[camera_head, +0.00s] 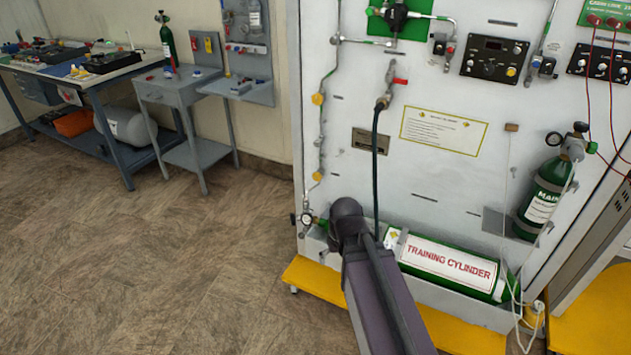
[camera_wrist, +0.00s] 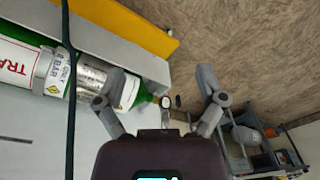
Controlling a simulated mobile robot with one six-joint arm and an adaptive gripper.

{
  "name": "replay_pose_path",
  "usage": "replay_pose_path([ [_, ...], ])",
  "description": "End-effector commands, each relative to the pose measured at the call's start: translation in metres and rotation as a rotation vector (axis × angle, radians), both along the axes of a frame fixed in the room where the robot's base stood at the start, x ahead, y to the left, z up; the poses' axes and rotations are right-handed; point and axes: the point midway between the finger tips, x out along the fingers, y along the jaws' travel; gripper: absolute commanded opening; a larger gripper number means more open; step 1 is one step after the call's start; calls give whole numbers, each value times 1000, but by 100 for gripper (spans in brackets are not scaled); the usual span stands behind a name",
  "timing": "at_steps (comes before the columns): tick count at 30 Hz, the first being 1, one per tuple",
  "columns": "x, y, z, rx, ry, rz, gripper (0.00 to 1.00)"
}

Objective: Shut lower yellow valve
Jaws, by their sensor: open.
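The lower yellow valve (camera_head: 317,176) is a small yellow knob on the thin vertical pipe at the left of the white panel. A similar upper yellow valve (camera_head: 317,99) sits above it on the same pipe. In the wrist view my gripper (camera_wrist: 160,75) is open, its two grey fingers spread wide with nothing held between them. I cannot make out the lower yellow valve in the wrist view. In the head view my dark arm stands in front of the panel's lower left, below and right of the lower valve, and hides my gripper.
The green training cylinder (camera_head: 449,263) lies at the panel's foot and also shows in the wrist view (camera_wrist: 20,60). A round gauge (camera_head: 306,219) is below the lower valve. A black hose (camera_head: 375,150) hangs right of the pipe. Open floor (camera_head: 150,270) lies left.

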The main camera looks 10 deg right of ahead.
Motion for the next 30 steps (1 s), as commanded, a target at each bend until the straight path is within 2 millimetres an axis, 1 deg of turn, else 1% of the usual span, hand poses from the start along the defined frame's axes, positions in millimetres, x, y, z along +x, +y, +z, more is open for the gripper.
replay_pose_path([
  [1,12,8,-7,22,-38,22,89],
  [3,30,20,-12,58,-108,58,89],
  [5,48,32,-15,93,-178,92,89],
  [8,80,54,-18,154,-315,147,89],
  [9,94,63,-17,178,-373,166,89],
  [12,125,84,-14,230,-523,202,89],
  [18,182,118,1,299,-818,224,89],
  [24,230,135,19,317,-1096,175,89],
  [30,267,137,34,282,-1332,56,89],
])
